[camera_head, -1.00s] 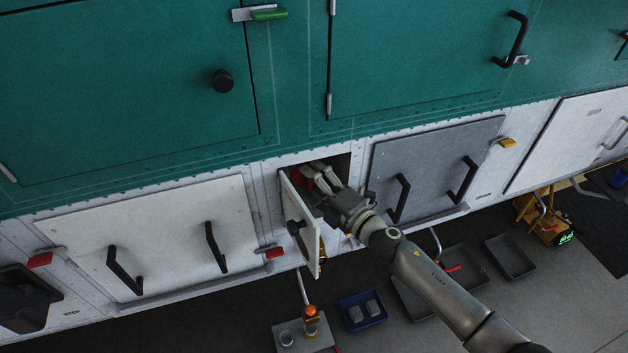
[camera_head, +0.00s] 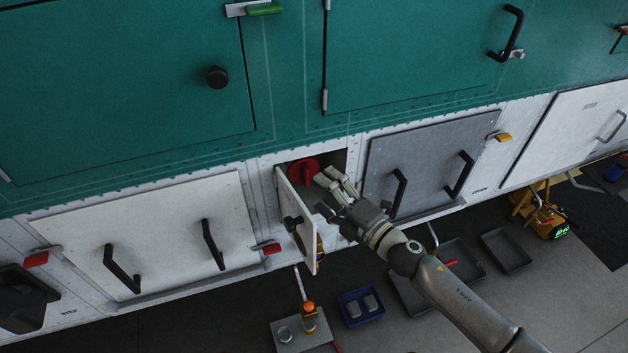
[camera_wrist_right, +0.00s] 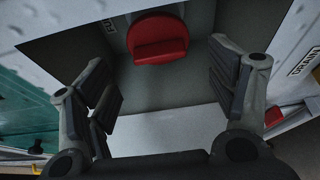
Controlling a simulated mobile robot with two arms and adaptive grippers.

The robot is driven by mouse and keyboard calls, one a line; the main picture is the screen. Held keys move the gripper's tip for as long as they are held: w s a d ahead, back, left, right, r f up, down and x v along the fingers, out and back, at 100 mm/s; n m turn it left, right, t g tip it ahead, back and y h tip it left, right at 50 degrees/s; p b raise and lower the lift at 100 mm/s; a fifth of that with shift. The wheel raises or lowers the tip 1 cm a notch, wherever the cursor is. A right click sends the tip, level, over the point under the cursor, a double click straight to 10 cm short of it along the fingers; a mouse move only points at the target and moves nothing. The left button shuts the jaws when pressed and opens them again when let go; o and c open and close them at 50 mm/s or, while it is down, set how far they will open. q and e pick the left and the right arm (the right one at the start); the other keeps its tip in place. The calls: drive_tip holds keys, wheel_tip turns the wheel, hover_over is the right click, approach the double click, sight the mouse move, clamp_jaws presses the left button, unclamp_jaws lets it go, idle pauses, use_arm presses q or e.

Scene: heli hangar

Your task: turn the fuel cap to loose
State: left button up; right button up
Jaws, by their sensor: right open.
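The red fuel cap (camera_head: 303,172) sits inside a small open recess in the lower white panel. In the right wrist view the cap (camera_wrist_right: 158,42) is a red disc with a raised grip bar lying about level across it. My right gripper (camera_head: 326,190) is open and empty at the recess mouth, to the right of and below the cap. In the right wrist view its spread fingers (camera_wrist_right: 165,90) stand either side, with the cap beyond them and apart from them. My left gripper is not in view.
The recess's small white door (camera_head: 297,222) hangs open at its left, close to my gripper. A grey panel (camera_head: 430,170) with black handles is on the right. A blue tray (camera_head: 362,307) and an orange-topped item (camera_head: 309,310) are below.

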drive_tip(key=v, duration=0.6)
drive_tip(key=shift+s, duration=0.15)
drive_tip(key=shift+d, duration=0.1)
